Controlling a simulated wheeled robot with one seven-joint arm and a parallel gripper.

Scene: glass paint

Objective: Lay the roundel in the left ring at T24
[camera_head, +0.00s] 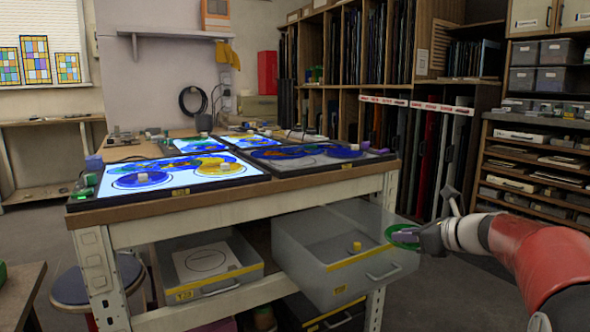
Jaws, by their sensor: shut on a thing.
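My gripper (428,238) is at the right, shut on a roundel (403,231) with a green edge and a purplish part. The roundel is beside the open right drawer, below the worktop's height. The lit panel (105,190) at the table's front left has a blue disc (142,180) at its left and a yellow disc (214,168) to its right, each with a pale knob. A darker panel (318,162) lies to the right, with blue pieces and rings. The yellow labels are too small to read surely, so I cannot tell which station is T24.
The right drawer (376,272) is pulled out and holds a small yellow piece (357,246). The left drawer (216,286) is also out, with a circle-marked sheet (206,261). A stool (70,288) stands at left; shelves (540,172) stand at right.

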